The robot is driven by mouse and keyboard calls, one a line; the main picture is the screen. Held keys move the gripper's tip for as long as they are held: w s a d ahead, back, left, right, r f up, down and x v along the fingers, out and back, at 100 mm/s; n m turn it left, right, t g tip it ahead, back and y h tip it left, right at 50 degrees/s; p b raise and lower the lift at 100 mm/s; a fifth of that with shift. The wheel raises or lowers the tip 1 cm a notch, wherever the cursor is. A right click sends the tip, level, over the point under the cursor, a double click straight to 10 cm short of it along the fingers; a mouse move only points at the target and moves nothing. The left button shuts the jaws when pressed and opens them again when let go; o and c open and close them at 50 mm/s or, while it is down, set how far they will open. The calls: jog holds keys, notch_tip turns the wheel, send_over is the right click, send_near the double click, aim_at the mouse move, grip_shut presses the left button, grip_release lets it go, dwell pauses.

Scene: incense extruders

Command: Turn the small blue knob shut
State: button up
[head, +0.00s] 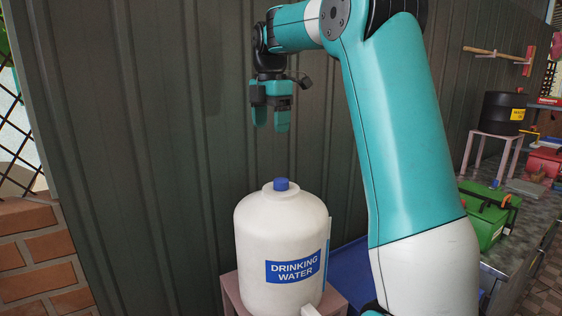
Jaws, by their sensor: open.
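A white water container (257,236) with a blue "DRINKING WATER" label stands upright in the head view, low and centre. A small blue knob or cap (281,184) sits on its top; I cannot tell how far it is turned. A white part (310,310) juts from the container's lower front, cut off by the frame's bottom edge. My gripper (272,121) points down above the container, slightly left of the blue cap. Its two teal fingers are apart with nothing between them, and it touches nothing.
The container stands on a pinkish stand (231,290). A grey corrugated wall (150,150) rises behind. A blue surface (350,275) lies right of the container, partly behind my arm. A green box (484,215) and a black drum (497,112) stand further right.

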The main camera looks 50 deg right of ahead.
jog(key=d+r+n, duration=0.1)
jog(key=d+r, duration=0.1)
jog(key=d, duration=0.2)
jog(key=p, duration=0.3)
send_near(282, 180)
notch_tip(282, 180, down, 9)
jog(key=shift+w+f, duration=0.1)
jog(key=shift+w, duration=0.05)
jog(key=c, duration=0.9)
